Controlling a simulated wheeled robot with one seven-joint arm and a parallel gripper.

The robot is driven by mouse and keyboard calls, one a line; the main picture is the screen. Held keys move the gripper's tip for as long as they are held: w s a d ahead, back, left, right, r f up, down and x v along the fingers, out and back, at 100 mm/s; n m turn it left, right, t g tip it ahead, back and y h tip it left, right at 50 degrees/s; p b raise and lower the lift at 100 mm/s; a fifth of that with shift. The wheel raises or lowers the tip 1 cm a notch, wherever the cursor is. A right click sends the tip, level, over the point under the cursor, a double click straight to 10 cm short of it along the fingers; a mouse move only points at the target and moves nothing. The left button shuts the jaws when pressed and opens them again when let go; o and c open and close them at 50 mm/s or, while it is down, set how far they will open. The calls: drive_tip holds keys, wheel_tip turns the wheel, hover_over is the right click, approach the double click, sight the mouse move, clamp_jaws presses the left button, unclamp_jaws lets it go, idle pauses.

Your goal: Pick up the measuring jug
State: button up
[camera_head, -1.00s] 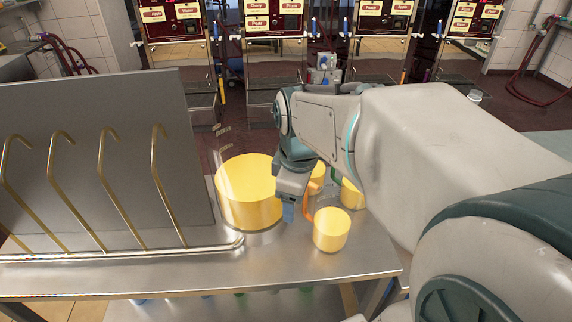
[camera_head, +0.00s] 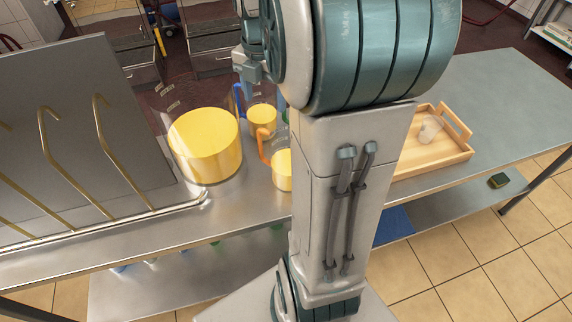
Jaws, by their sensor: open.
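A large clear vessel filled with yellow (camera_head: 205,148) stands on the steel table, with pale marks on its upper wall. To its right is a smaller jug with an orange handle and yellow contents (camera_head: 283,172), partly hidden by my arm. Behind it stands another small jug of yellow (camera_head: 262,117); a blue handle (camera_head: 238,97) shows beside it. I cannot tell for certain which one is the measuring jug. My gripper (camera_head: 250,76) is open, above and behind the small jugs, partly hidden by my arm. No vessel is seen held in it.
A metal rack with bent rods (camera_head: 110,150) and a grey panel stands left on the table (camera_head: 245,208). A wooden tray (camera_head: 425,155) holding a small clear item lies right of my arm. The table's far right is clear.

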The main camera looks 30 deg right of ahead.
wheel_tip(320, 180, down, 14)
drive_tip(key=p, duration=0.2)
drive_tip(key=shift+w+d+r, duration=0.15)
clamp_jaws()
idle(0.4)
drive_tip(key=shift+r, duration=0.1)
idle(1.1)
